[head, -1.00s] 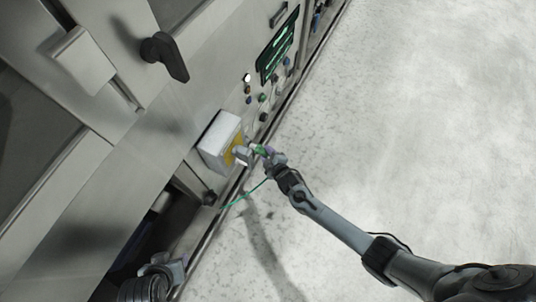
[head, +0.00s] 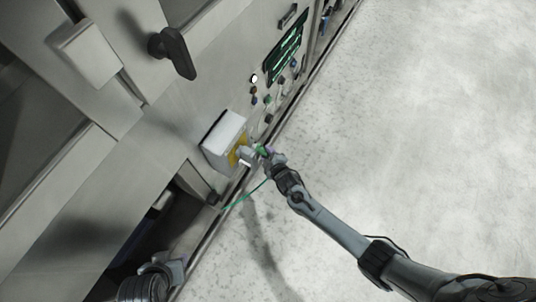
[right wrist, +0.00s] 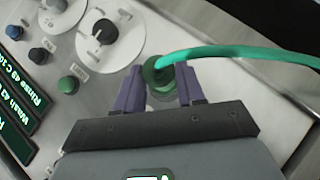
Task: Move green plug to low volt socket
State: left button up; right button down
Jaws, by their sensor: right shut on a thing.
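My right gripper (head: 266,153) is shut on the green plug (head: 262,149), beside the white box with a yellow face on the machine front. In the right wrist view the green plug (right wrist: 158,74) sits between my two purple fingers, with a green cable running off to the right. The box's yellow face (head: 237,151) has grey socket-like fittings (head: 246,156), partly hidden by the gripper. I cannot read which socket is low volt, or tell whether the plug touches one. A grey part at the lower left, perhaps my left gripper (head: 174,268), is too unclear to judge.
The box (head: 222,132) juts from the machine panel. Knobs and buttons (head: 267,100) and a dark green display (head: 285,48) lie beyond it. A black handle (head: 172,52) sticks out at upper left. The green cable (head: 243,198) hangs below the plug. The floor at right is clear.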

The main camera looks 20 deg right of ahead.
jog(key=shift+w+a, duration=0.25)
jog(key=shift+w, duration=0.05)
dwell(0.6)
jog(key=c, duration=0.6)
grip_release()
jog(key=shift+s+r+p, duration=0.4)
jog(key=shift+s+p, duration=0.1)
jog(key=p+v, duration=0.6)
jog(key=v, duration=0.3)
jog(key=shift+s+r, duration=0.15)
jog(key=shift+s, duration=0.15)
